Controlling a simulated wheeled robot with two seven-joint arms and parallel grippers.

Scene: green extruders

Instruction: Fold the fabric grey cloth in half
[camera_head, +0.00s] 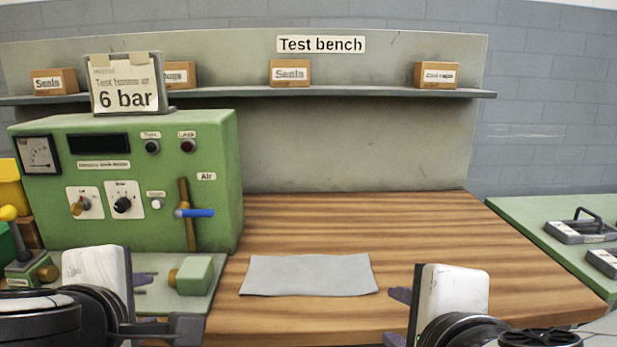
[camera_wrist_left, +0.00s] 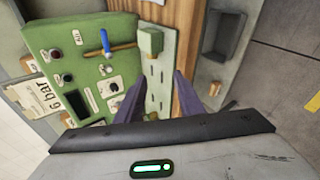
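The grey cloth (camera_head: 308,275) lies flat and unfolded on the wooden bench top, near its front left part. My left gripper (camera_wrist_left: 161,92) is open and empty in the left wrist view, its two purple fingers apart. In the head view the left gripper (camera_head: 143,308) is left of the cloth, by the grey plate with the green block. My right gripper (camera_head: 396,317) is open and empty, just right of the cloth's near right corner in the picture. Neither gripper appears to touch the cloth. The cloth does not show clearly in the left wrist view.
A green test unit (camera_head: 215,165) with a blue-handled valve (camera_head: 195,213) stands behind left. A green block (camera_head: 195,275) sits on a grey plate between my left gripper and the cloth. The wooden bench top (camera_head: 420,225) is clear behind and right of the cloth.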

